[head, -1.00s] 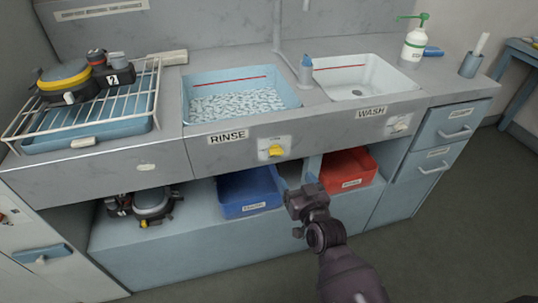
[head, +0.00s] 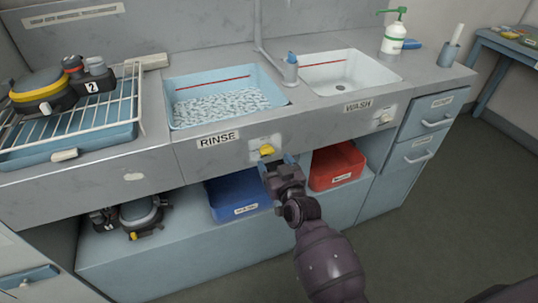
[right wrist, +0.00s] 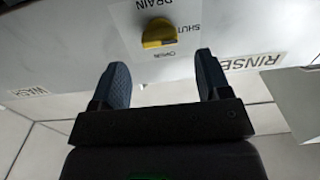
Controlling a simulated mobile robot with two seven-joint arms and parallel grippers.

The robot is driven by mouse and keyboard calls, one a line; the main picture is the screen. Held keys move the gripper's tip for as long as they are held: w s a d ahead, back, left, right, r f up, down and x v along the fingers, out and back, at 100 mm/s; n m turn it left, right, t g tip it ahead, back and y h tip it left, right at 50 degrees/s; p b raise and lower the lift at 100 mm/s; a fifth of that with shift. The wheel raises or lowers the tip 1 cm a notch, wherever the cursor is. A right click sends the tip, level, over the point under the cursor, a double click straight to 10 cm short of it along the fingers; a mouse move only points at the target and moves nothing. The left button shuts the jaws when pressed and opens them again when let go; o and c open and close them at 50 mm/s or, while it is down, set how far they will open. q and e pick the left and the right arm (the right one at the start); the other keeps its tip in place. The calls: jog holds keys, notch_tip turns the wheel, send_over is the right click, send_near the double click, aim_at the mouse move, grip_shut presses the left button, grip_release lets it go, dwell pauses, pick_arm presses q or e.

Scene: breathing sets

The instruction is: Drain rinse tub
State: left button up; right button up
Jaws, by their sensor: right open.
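The rinse tub (head: 240,75) is a light blue basin set in the counter, with rippled pale water in it below a red line. The yellow drain knob (head: 266,149) is on a white plate on the counter front, right of the RINSE label. In the right wrist view the knob (right wrist: 158,34) sits by the words DRAIN, SHUT and OPEN, and its bar seems to lie toward SHUT. My right gripper (head: 275,162) is open and empty, just below and in front of the knob. Its two fingers (right wrist: 163,80) are spread, with the knob beyond their tips. My left gripper is out of view.
The wash basin (head: 345,75) lies to the right, with its own knob (head: 384,118). A blue bin (head: 238,196) and a red bin (head: 336,166) stand on the shelf below. A drying rack (head: 75,118) holding gear is at left.

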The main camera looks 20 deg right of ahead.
aim_at(269, 153)
jog(key=w, duration=0.3)
jog(key=shift+w+f, duration=0.1)
jog(key=shift+w, duration=0.45)
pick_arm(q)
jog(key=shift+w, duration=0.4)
